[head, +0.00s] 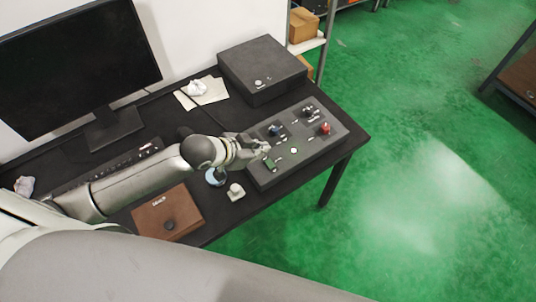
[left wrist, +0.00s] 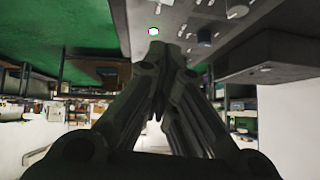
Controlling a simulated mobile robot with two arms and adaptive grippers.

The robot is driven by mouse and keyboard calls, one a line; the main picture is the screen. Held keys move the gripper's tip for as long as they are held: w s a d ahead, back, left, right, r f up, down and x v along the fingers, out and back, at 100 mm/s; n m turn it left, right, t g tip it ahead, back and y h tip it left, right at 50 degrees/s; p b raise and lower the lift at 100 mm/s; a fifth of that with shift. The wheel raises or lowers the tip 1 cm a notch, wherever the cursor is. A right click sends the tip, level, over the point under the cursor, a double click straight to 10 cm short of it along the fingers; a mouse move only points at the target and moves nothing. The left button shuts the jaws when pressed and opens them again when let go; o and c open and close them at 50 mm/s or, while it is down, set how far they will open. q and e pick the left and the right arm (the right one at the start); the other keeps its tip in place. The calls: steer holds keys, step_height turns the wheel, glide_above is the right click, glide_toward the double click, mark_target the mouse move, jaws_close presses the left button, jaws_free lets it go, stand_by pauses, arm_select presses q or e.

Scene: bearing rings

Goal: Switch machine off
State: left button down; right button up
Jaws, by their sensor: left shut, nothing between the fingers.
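The machine's control panel (head: 312,150) is a dark grey box on the right part of the black table in the head view. It bears a red knob (head: 325,128), a dark blue knob (head: 275,130), a black knob (head: 308,111), a lit white round button (head: 294,150) and a green switch (head: 270,163). My left gripper (head: 265,148) is shut and empty, over the panel's left part near the green switch; I cannot tell if it touches. In the left wrist view its shut fingers (left wrist: 158,50) point at the panel (left wrist: 185,18), with the lit button (left wrist: 153,31) just past the tips.
A dark box (head: 262,70) stands behind the panel. A monitor (head: 75,65), a keyboard (head: 105,168), papers (head: 208,92), a brown box (head: 167,212) and a small white object (head: 236,191) are on the table (head: 225,215). Green floor lies open to the right.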

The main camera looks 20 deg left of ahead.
mark_target(268, 162)
arm_select(q)
steer(key=x, duration=0.5)
steer(key=shift+w+d+f, duration=0.15)
steer(key=shift+w, duration=0.05)
step_height(268, 162, down, 2)
steer(key=shift+f+p, duration=0.15)
steer(key=shift+p, duration=0.3)
steer(key=shift+a+f, duration=0.3)
steer(key=shift+f, duration=0.45)
arm_select(e)
steer(key=shift+s+r, duration=0.5)
steer(key=shift+s, duration=0.25)
steer(key=shift+w, duration=0.1)
arm_select(q)
steer(key=shift+f, duration=0.15)
